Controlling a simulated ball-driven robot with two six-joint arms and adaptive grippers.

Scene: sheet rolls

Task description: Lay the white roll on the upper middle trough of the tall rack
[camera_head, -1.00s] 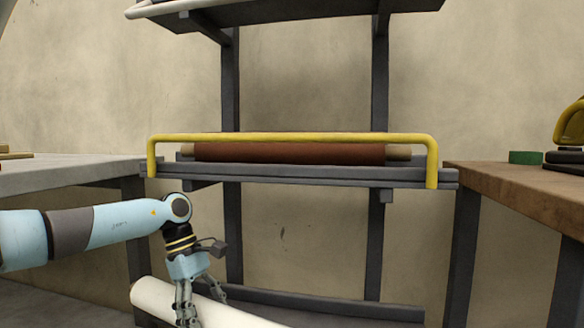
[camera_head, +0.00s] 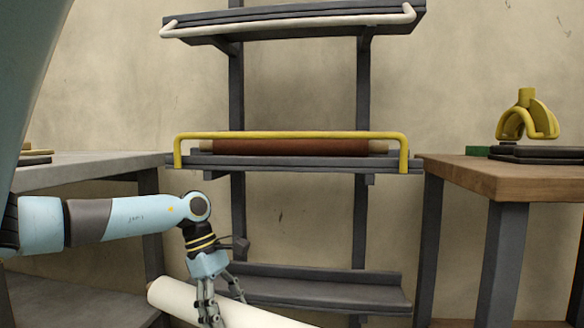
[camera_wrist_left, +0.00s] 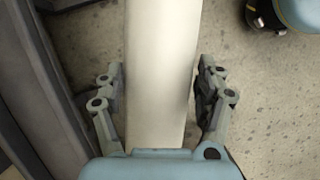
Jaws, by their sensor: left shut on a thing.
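The white roll (camera_head: 262,315) slants across the bottom of the head view, below the rack's shelves; its right end runs out of the picture. My left gripper (camera_head: 224,308) is shut around it from above. In the left wrist view the white roll (camera_wrist_left: 160,50) runs lengthwise between the two fingers of the left gripper (camera_wrist_left: 162,88). The tall rack (camera_head: 236,95) stands ahead with several troughs. The upper trough (camera_head: 290,26) has a white bar, and no roll shows on it. The trough below (camera_head: 200,161) has a yellow bar and holds a brown roll (camera_head: 290,147). My right gripper is out of view.
A low trough (camera_head: 330,290) of the rack looks empty. A grey table (camera_head: 90,166) stands left, a wooden table (camera_head: 500,178) right with a yellow object (camera_head: 527,118), a dark slab and a green block (camera_head: 477,151). Open space lies between the tables before the rack.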

